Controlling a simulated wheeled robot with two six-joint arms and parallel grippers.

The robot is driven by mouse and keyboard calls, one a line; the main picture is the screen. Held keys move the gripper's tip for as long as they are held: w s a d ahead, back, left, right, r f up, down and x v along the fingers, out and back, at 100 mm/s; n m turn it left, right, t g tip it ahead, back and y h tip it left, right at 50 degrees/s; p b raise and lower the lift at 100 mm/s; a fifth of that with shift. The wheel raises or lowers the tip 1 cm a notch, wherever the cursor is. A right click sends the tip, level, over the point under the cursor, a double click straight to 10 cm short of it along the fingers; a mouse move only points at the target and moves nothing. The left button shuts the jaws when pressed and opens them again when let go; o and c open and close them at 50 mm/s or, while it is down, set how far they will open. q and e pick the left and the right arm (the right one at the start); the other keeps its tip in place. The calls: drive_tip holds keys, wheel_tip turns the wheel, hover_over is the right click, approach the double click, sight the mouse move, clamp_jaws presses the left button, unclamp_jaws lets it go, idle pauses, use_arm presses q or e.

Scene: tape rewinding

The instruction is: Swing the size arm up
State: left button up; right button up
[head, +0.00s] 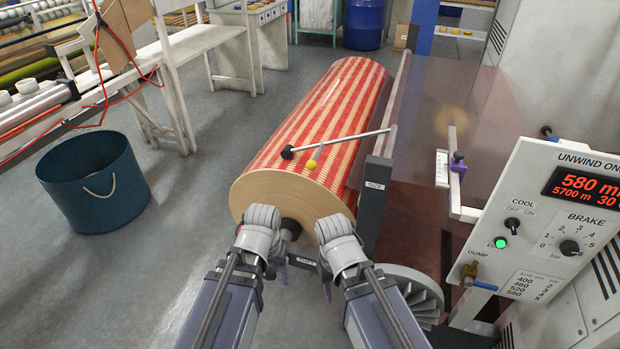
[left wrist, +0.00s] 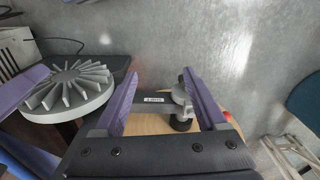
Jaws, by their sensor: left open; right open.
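The size arm (head: 340,142) is a thin metal rod with a black knob (head: 287,152) at its left end. It slopes down to the left from a grey post (head: 375,185) labelled SIZE, with its knob at the surface of the red-and-cream striped roll (head: 320,105). My left gripper (head: 286,268) is low before the roll's near end face, well below the rod. In the left wrist view its purple fingers (left wrist: 160,98) are apart, with a labelled grey bracket and dark round part beyond them. My right gripper (head: 325,285) is beside it, its fingertips partly hidden. Neither gripper touches the size arm.
A control panel (head: 555,220) with a red display stands at the right. A grey finned wheel (head: 415,290) is near my right arm and shows in the left wrist view (left wrist: 68,88). A teal bin (head: 92,190) stands on open floor at left.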

use_arm(q)
drive_tip(key=w+f+t+h+b, duration=0.2)
drive_tip(key=w+f+b, duration=0.3)
drive_tip(key=f+b, duration=0.3)
drive_tip(key=m+t+h+b, duration=0.15)
drive_tip(key=t+h, duration=0.45)
drive_tip(key=t, duration=0.8)
approach(309, 168)
drive_tip(key=x, duration=0.4)
drive_tip(key=shift+a+r, duration=0.1)
drive_tip(key=shift+a, duration=0.1)
use_arm(e)
wheel_tip(309, 168, down, 12)
drive_tip(key=shift+f, duration=0.2)
use_arm(q)
drive_tip(key=shift+w, duration=0.1)
use_arm(e)
drive_tip(key=shift+w, duration=0.1)
use_arm(q)
drive_tip(key=x, duration=0.7)
drive_tip(key=shift+w+d, duration=0.2)
drive_tip(key=shift+d, duration=0.1)
